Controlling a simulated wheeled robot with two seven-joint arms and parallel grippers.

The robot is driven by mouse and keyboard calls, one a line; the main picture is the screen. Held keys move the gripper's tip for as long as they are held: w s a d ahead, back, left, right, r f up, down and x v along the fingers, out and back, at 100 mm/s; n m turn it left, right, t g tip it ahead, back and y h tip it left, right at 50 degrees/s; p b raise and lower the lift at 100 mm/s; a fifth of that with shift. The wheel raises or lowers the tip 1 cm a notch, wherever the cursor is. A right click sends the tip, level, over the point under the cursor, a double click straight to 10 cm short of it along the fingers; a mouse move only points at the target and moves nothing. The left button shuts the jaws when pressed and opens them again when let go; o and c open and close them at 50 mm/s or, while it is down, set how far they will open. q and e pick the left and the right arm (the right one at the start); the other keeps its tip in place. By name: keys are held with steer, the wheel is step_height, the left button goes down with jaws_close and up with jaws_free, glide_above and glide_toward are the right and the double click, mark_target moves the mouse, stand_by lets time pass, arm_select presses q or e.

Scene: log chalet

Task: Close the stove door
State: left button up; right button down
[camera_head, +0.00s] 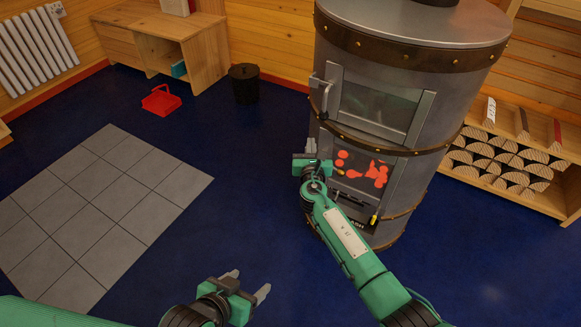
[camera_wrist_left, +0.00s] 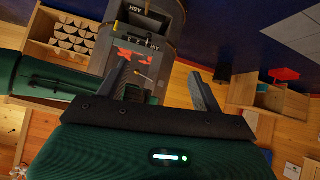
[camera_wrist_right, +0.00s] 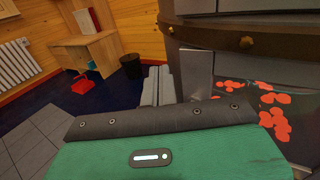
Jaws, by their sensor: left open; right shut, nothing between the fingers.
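The grey cylindrical stove (camera_head: 400,75) has an upper door with a glass pane (camera_head: 378,108) and a bar handle (camera_head: 323,97) at its left. I cannot tell whether this door is fully flush. Below it, a dark panel shows red-orange patches (camera_head: 368,173), which also show in the right wrist view (camera_wrist_right: 275,118). My right gripper (camera_head: 311,146) is shut and empty at the stove's left front, below the handle; its fingers (camera_wrist_right: 158,70) point up beside a grey panel edge. Contact is unclear. My left gripper (camera_head: 248,283) is open and empty, low and away from the stove.
A log rack (camera_head: 555,210) stands right of the stove. A black bin (camera_head: 244,85), a red tray (camera_head: 161,101) and a wooden desk (camera_head: 205,58) are behind on the left. Grey floor tiles (camera_head: 95,210) lie at left; the blue floor between is clear.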

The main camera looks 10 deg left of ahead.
arm_select(q)
steer(key=a+g, duration=0.1)
steer(key=s+a+g+y+p, duration=0.1)
steer(key=shift+s+a+r+y, duration=0.15)
steer(key=shift+a+y, duration=0.15)
steer(key=shift+a, duration=0.05)
arm_select(e)
steer(key=s+a, duration=0.3)
steer(key=s, duration=0.5)
steer(key=shift+a+f, duration=0.15)
steer(key=shift+a, duration=0.05)
